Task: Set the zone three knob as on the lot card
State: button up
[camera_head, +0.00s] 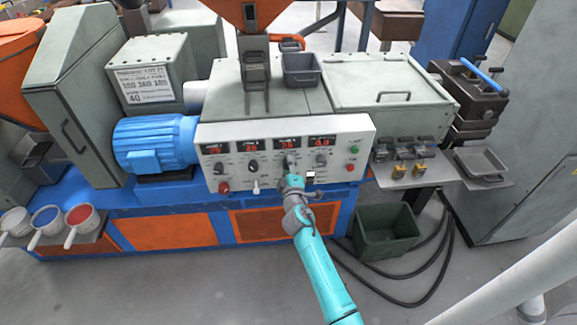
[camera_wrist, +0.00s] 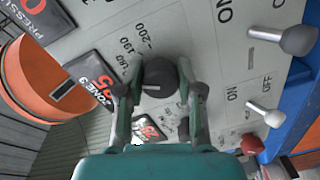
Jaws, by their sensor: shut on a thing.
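The zone three knob (camera_wrist: 160,77) is a round dark knob on the grey control panel (camera_wrist: 118,25). Its scale is marked 180, 190 and 200, and a white line shows just below it in the wrist view. My gripper (camera_wrist: 160,92) has its two fingers closed on either side of the knob. In the head view my gripper (camera_head: 289,168) reaches up to the panel from below and partly hides the knob. The ZONE 3 display (camera_wrist: 95,82) glows red beside it. The lot card (camera_head: 147,84) is a white sheet on the grey box; its small figures are mostly too blurred to read.
Other dark knobs (camera_head: 252,165) sit under red displays on the same panel. A green bin (camera_head: 385,232) stands on the floor at right.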

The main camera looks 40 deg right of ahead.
jog(key=shift+f, duration=0.1)
dwell(0.3)
jog(key=o, duration=1.2)
jog(key=shift+c, duration=0.2)
jog(key=shift+s+a, duration=0.1)
jog(key=shift+s, duration=0.05)
jog(key=v, duration=1.1)
jog(key=shift+s+a, duration=0.2)
jog(key=shift+s, duration=0.15)
jog(key=s+a+f+m+y, duration=0.1)
jog(key=s+a+f+y, duration=0.15)
jog(key=s+a, duration=0.7)
jog(key=s+a+f+m+y, duration=0.15)
jog(key=s+a+y, duration=0.35)
jog(key=s, duration=0.7)
jog(key=s+a+r+m+y, duration=0.1)
jog(key=s+a+r+m, duration=0.1)
jog(key=s+r, duration=0.3)
jog(key=s+a+r+m+y, duration=0.1)
jog(key=s+a+r+m, duration=0.2)
jog(key=s, duration=1)
notch_tip(320, 180, up, 3)
jog(key=shift+s+a, duration=0.2)
jog(key=shift+a, duration=0.2)
